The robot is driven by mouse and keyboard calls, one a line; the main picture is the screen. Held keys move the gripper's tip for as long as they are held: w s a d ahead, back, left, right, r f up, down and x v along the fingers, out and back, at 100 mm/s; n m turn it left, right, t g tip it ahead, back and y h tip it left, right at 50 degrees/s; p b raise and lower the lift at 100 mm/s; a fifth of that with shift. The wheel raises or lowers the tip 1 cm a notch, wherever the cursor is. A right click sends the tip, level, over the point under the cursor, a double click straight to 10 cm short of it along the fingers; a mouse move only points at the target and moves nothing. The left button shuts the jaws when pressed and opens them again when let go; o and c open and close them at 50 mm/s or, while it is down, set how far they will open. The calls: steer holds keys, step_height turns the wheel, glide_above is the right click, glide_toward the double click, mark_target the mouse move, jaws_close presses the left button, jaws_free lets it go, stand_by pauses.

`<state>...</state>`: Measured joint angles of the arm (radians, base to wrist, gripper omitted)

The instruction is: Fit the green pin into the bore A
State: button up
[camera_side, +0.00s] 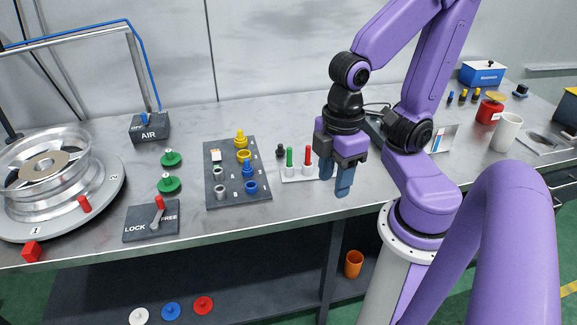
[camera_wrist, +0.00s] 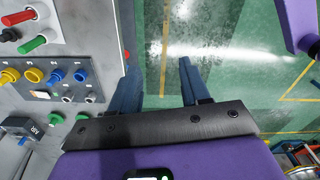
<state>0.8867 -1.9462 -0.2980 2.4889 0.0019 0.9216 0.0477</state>
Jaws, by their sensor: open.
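The green pin (camera_side: 289,157) stands upright in a white holder (camera_side: 297,178), left of a red pin (camera_side: 308,159). The wrist view shows the green pin (camera_wrist: 33,44) at top left. Bore A is on the dark panel (camera_side: 211,155) left of the holder, among grey, yellow and blue rings. Its letters are too small to match surely to one ring. My gripper (camera_side: 343,188) is open and empty, pointing down to the right of the pins. In the wrist view, only floor shows between its fingers (camera_wrist: 158,82).
Left of the panel are green knobs (camera_side: 170,184), a LOCK/FREE lever box (camera_side: 150,222), an AIR box (camera_side: 150,128) and a large wheel (camera_side: 60,190). A red can (camera_side: 488,112) and a white mug (camera_side: 507,132) stand at the right. A dark knob (camera_side: 309,150) is near the pins.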

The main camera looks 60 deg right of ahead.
steer(key=w+d+r+m, duration=0.1)
steer(key=w+r+m, duration=0.1)
steer(key=w+m, duration=0.55)
step_height(320, 180, up, 3)
steer(key=m, duration=2.3)
glide_above(289, 148)
step_height(289, 148, down, 12)
steer(key=shift+s+a+r, duration=0.15)
steer(key=shift+r, duration=0.05)
steer(key=shift+d+f, duration=0.2)
steer(key=shift+f, duration=2.45)
jaws_close()
